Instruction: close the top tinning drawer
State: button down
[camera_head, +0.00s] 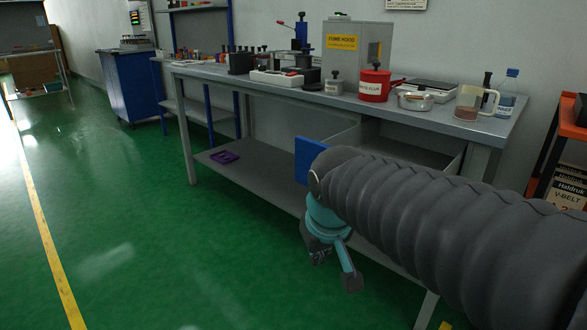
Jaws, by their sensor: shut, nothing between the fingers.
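A grey drawer (343,133) is pulled out from under the workbench. A blue panel (308,161), seemingly its front, shows left of my arm; the rest of the front is hidden behind the arm. Its grey side wall and part of the opening show above my arm. I see no second drawer and cannot read any tinning label. My gripper (336,273) hangs below the end of my arm, lower than the blue panel and in front of the bench. It is shut and empty, and appears apart from the drawer.
The grey workbench (225,76) carries a fume hood box (345,60), a red pot (374,84), a metal pan (415,101), a beaker and a bottle. Its lower shelf (262,178) holds a purple item. An orange rack stands right. Green floor at left is clear.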

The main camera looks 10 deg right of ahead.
jog(key=w+a+r+n+b, duration=0.1)
jog(key=w+a+r, duration=0.1)
jog(key=w, duration=0.3)
jog(key=w+a+r+n+t, duration=0.1)
jog(key=w+a+r, duration=0.1)
jog(key=w, duration=0.3)
jog(key=w+a+r+n+b, duration=0.1)
jog(key=w+a, duration=0.2)
jog(key=w, duration=0.1)
jog(key=w+r+t+h, duration=0.2)
jog(key=w+r, duration=0.3)
jog(key=r, duration=0.4)
jog(key=w+d+f+n+b, duration=0.1)
jog(key=w+d+f, duration=0.4)
jog(key=w+f, duration=0.3)
jog(key=shift+w, duration=0.15)
jog(key=shift+w+d, duration=0.1)
